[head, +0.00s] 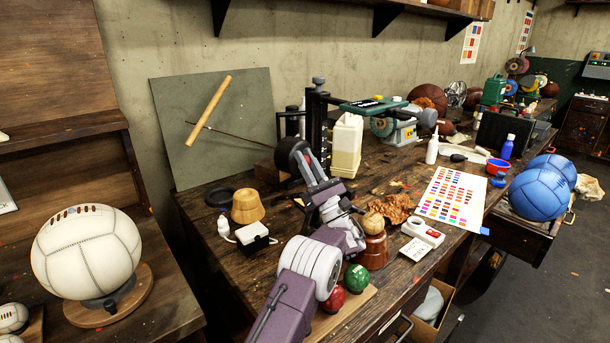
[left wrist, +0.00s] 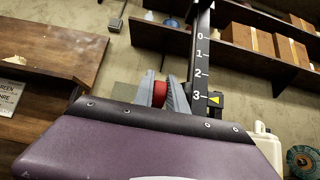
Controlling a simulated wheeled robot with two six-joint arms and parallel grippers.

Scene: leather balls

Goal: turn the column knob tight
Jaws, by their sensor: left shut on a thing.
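My left gripper (head: 303,165) reaches up over the bench to the dark upright column (head: 317,130) of the stand. In the left wrist view my two grey fingers (left wrist: 160,95) are closed on the sides of a red knob (left wrist: 159,94). The column (left wrist: 201,60) shows there just right of the fingers, with a white scale marked 0 to 3 and a yellow pointer mark (left wrist: 215,99) near the 3. In the head view a dark round part (head: 290,154) sits at the fingertips, and the red knob cannot be made out. My right gripper is not in view.
A cream jug (head: 346,146) stands close right of the column. Red (head: 332,299) and green balls (head: 357,278) and a brown pot (head: 375,250) are near my forearm. A white ball (head: 87,250) sits on a stand at left.

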